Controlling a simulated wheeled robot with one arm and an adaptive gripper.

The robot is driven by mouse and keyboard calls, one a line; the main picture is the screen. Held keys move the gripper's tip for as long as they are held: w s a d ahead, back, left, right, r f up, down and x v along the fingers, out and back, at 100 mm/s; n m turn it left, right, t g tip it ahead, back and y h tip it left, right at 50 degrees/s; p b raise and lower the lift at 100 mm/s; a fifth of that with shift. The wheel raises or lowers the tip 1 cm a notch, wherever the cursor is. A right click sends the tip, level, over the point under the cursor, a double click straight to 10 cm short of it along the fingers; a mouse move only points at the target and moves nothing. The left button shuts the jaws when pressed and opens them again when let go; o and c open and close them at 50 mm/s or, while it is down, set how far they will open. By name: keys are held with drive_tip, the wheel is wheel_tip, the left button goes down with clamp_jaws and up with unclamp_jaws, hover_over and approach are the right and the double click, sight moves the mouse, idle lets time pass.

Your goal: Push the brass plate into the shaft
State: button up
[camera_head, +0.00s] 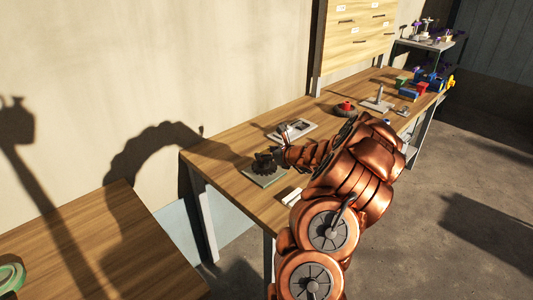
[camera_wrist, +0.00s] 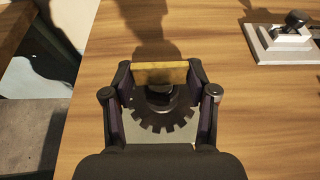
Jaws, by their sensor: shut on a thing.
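The brass plate (camera_wrist: 160,74) is a flat gold bar in the wrist view. My gripper (camera_wrist: 161,76) is shut on it, with one fingertip at each end. In that view, the plate overlaps the upper part of a dark round hub (camera_wrist: 160,95), likely the shaft. The hub sits on a dark toothed disc (camera_wrist: 160,123). I cannot tell whether plate and hub touch. In the head view, the toothed disc (camera_head: 266,164) sits on a grey base (camera_head: 264,179) near the bench's left end. My gripper (camera_head: 282,146) is just beside and above it there; the plate is not distinguishable.
A grey fixture with a black knob (camera_head: 294,130) lies behind on the wooden bench (camera_head: 226,150); it also shows in the wrist view (camera_wrist: 286,42). A red-topped part (camera_head: 345,107), a grey stand (camera_head: 378,100) and coloured blocks (camera_head: 415,90) stand farther right. Bare wood surrounds the base.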

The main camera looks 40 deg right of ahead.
drive_tip(key=shift+f, duration=0.35)
drive_tip(key=o, duration=1.4)
drive_tip(key=shift+o, duration=0.2)
drive_tip(key=v, duration=1.2)
drive_tip(key=shift+a, duration=0.1)
